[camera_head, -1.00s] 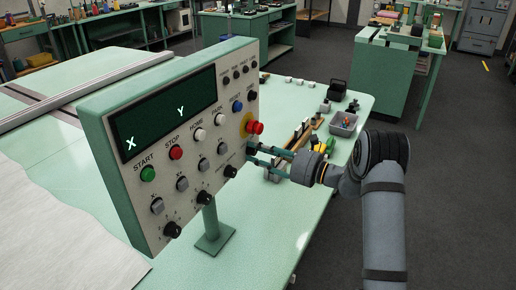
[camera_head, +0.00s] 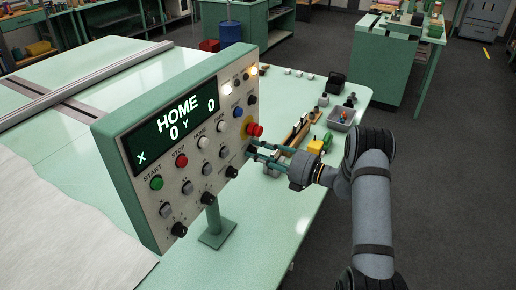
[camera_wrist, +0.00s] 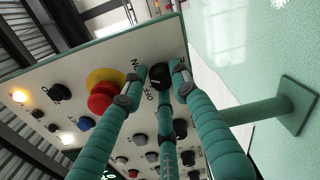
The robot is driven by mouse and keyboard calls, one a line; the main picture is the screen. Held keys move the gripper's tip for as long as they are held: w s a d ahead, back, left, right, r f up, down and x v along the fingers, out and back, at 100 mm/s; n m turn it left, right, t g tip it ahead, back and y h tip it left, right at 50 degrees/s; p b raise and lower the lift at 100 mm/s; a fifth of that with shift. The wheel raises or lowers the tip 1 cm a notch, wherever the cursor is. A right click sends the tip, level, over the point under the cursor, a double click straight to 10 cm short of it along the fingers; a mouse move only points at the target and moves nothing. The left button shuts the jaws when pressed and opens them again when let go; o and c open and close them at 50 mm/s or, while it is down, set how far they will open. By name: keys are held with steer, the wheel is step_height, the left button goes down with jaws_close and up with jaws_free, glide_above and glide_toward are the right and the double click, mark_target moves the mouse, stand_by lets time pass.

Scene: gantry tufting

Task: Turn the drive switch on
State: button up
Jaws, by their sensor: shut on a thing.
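My gripper (camera_head: 251,148) reaches the panel's right edge below the red mushroom button (camera_head: 254,130). In the wrist view, my gripper (camera_wrist: 160,75) has its teal fingers closed around a dark switch knob (camera_wrist: 160,72) next to ON and OFF lettering, which I take as the drive switch. The fingers hide part of the knob, so its exact pointing is hard to read. An amber lamp (camera_head: 252,70) and a white lamp (camera_head: 227,88) glow on the panel.
The red mushroom button with its yellow ring (camera_wrist: 103,92) is close beside my fingers. Other knobs and buttons, such as the green START button (camera_head: 156,183), line the panel. A grey bin (camera_head: 341,119) and small tools lie on the green table (camera_head: 290,215) behind my gripper.

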steer(key=shift+w+d+r+m+p, duration=0.2)
steer(key=shift+w+m+p, duration=0.1)
steer(key=shift+m, duration=0.5)
steer(key=o, duration=0.8)
steer(key=shift+o, duration=1.3)
steer(key=shift+f, duration=0.15)
steer(key=shift+o, duration=0.3)
steer(key=shift+s+a, duration=0.1)
steer(key=shift+s, duration=0.05)
steer(key=v, duration=1.2)
